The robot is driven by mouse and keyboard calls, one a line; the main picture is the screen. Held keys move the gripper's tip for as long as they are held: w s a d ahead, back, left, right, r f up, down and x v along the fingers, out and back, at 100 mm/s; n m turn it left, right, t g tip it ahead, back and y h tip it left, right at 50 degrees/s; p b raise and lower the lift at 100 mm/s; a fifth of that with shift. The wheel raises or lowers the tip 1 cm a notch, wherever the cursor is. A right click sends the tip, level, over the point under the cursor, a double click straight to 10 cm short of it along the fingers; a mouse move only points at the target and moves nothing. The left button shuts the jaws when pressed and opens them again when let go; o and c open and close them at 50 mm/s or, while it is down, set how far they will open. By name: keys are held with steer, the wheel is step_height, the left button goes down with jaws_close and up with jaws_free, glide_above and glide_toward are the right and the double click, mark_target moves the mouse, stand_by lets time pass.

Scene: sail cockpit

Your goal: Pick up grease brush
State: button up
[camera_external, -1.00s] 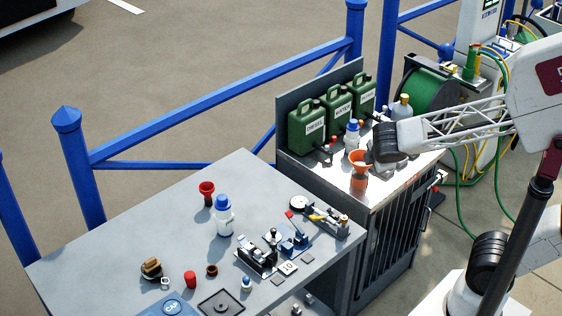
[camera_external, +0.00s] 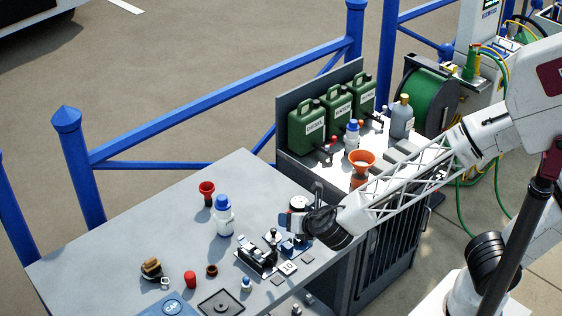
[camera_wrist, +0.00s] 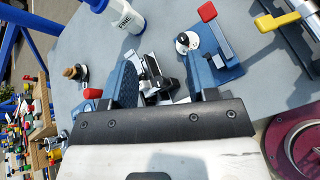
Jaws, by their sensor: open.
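My gripper (camera_external: 302,212) is open over the right end of the grey table (camera_external: 130,225). In the wrist view my gripper (camera_wrist: 164,93) shows two dark fingers set apart, with a black and silver device (camera_wrist: 158,80) in view between and beyond them. I cannot tell whether they touch it. A small brown-topped object (camera_external: 151,267), perhaps the grease brush, lies on the table's left front part, well away from my gripper. A similar brown-topped object (camera_wrist: 75,72) shows at the left in the wrist view. I cannot identify the brush for certain.
A blue-capped bottle (camera_external: 224,215) and red cup (camera_external: 207,191) stand left of my gripper. A red-handled blue device (camera_wrist: 212,52) and yellow-handled tool (camera_wrist: 280,20) are close by. The side cabinet holds an orange funnel (camera_external: 361,160) and green cans (camera_external: 307,128). The table's back left is clear.

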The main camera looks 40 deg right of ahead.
mark_target(248, 279)
steer(key=s+a+f+n+y, duration=0.1)
steer(key=s+a+f+n, duration=0.1)
steer(key=a, duration=0.3)
steer(key=s+a+f+n+y, duration=0.2)
steer(key=a+f+n, duration=0.1)
steer(key=a+n, duration=0.1)
steer(key=s+a+f+n+y, duration=0.2)
steer(key=a+f+n, duration=0.1)
steer(key=a, duration=0.4)
steer(key=shift+s+f+n+t, duration=0.25)
steer(key=shift+s+n+t, duration=0.05)
steer(key=shift+s, duration=0.05)
steer(key=shift+w, duration=0.1)
steer(key=shift+x, duration=1.2)
steer(key=shift+w+f, duration=0.1)
steer(key=shift+x, duration=2.5)
steer(key=shift+f, duration=0.1)
jaws_close()
